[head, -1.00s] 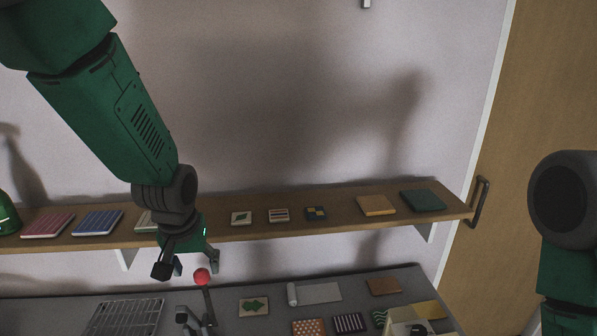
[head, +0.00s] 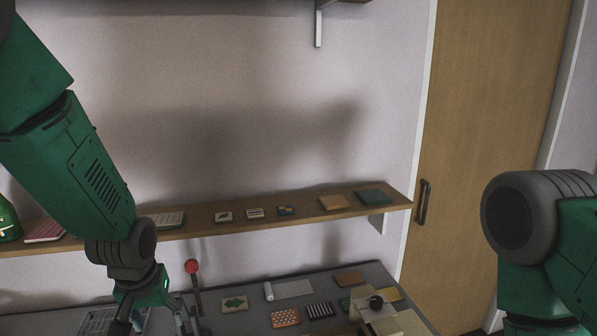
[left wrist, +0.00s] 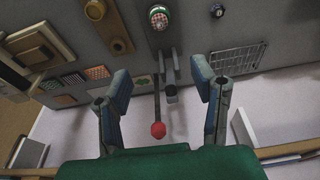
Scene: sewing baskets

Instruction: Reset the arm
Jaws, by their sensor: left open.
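My left gripper (head: 150,322) is at the bottom left of the head view, below the wall shelf and partly cut off by the frame's lower edge. In the left wrist view my left gripper (left wrist: 160,75) shows two blue-grey fingers spread wide with nothing held between them. A lever with a red ball knob (head: 191,266) stands just right of the gripper; the knob also shows low between the fingers in the left wrist view (left wrist: 158,130). I cannot tell whether it touches the gripper. My right arm (head: 540,225) shows at the right edge; its gripper is out of view.
A wooden wall shelf (head: 290,222) with flat fabric pieces runs above a grey table (head: 245,321). A wooden door (head: 480,130) is at the right.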

